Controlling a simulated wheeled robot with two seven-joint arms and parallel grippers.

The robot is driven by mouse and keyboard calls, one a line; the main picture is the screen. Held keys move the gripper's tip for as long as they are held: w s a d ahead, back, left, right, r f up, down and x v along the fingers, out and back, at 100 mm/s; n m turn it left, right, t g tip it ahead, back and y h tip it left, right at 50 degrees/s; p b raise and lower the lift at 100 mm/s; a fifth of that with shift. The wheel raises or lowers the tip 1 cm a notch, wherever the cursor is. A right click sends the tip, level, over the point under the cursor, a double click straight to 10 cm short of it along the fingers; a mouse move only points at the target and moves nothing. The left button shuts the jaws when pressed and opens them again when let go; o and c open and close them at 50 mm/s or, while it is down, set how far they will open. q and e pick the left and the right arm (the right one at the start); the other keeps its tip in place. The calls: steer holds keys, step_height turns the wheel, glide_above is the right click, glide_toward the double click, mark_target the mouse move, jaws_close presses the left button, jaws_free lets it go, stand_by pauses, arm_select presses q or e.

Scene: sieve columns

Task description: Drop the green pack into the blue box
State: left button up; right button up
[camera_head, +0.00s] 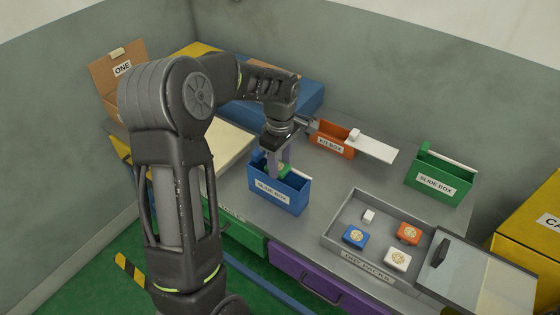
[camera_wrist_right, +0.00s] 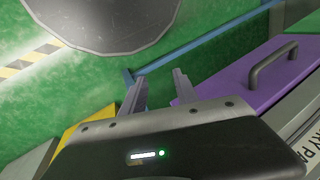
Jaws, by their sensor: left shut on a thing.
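The blue box (camera_head: 292,207), with a label on its front, stands open on the grey table in the head view. My left gripper (camera_head: 281,164) points down into its open top. It is shut on the green pack (camera_head: 283,169), which shows only in part between the fingers at the level of the box's rim. I cannot tell whether the pack touches the box's inside. My right gripper (camera_wrist_right: 158,88) shows in the right wrist view with its fingers apart and nothing between them.
A tray (camera_head: 331,238) to the right holds blue, orange and white packs. An orange box (camera_head: 322,142) with a white lid stands behind the blue box. A green box (camera_head: 425,183) stands farther right. A purple drawer (camera_head: 305,278) is below the table's front.

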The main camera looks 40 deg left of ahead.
arm_select(q)
steer(key=shift+f, duration=0.2)
steer(key=o, duration=1.4)
step_height(320, 180, up, 8)
steer(key=shift+f+b, duration=0.1)
steer(key=shift+b, duration=0.25)
